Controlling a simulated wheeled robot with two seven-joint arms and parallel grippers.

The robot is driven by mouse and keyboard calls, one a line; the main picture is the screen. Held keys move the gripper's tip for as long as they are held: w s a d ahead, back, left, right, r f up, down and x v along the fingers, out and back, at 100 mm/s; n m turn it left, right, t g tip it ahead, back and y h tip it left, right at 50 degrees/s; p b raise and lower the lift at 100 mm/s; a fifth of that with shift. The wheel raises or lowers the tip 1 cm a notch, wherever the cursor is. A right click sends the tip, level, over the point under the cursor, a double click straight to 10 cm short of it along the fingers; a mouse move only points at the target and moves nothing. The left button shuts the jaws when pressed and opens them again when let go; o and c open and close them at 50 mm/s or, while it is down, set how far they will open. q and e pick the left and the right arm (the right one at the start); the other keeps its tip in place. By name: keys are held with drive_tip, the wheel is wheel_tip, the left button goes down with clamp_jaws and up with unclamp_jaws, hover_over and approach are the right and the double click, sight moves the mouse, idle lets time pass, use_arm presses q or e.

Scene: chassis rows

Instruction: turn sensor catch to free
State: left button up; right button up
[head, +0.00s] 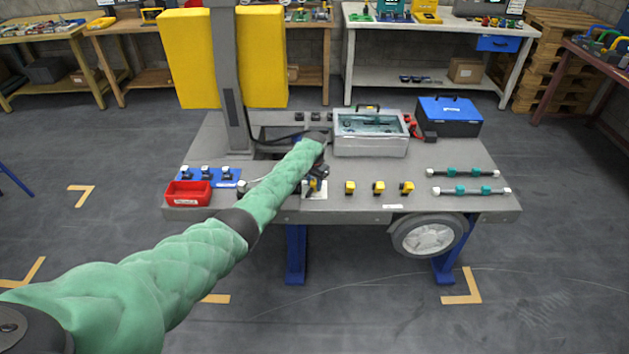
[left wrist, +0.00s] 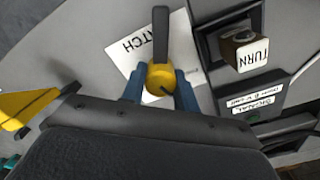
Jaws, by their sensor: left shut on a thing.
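The catch is a yellow round knob (left wrist: 160,79) with a dark grey lever (left wrist: 161,32) pointing up in the left wrist view. It stands on a white card (left wrist: 130,58) printed with upside-down letters that read CATCH. My left gripper (left wrist: 160,88) has its blue fingers on both sides of the knob and is shut on it. In the head view the left gripper (head: 314,184) is at the bench's front part, and my wrist hides most of the catch. No free or locked mark is readable. My right gripper is in neither view.
Close by in the wrist view is a dark frame with a block marked TURN (left wrist: 246,52). A red bin (head: 187,193), clear-lidded case (head: 371,146), blue case (head: 448,116) and two rods (head: 472,191) share the grey bench (head: 260,208).

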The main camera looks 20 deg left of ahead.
use_arm(q)
drive_tip(key=n+p, duration=0.1)
drive_tip(key=n, duration=0.2)
drive_tip(key=shift+r+n, duration=0.1)
drive_tip(key=shift+n, duration=0.3)
drive_tip(key=shift+n+p, duration=0.4)
drive_tip(key=shift+n, duration=0.3)
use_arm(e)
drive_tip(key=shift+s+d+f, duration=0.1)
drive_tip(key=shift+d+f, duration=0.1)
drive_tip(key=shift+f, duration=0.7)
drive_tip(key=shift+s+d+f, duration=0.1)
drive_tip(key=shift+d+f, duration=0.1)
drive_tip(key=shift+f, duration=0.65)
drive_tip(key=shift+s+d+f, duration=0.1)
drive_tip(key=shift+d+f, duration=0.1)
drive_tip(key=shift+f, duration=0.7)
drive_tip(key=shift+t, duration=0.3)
use_arm(q)
drive_tip(key=o, duration=1)
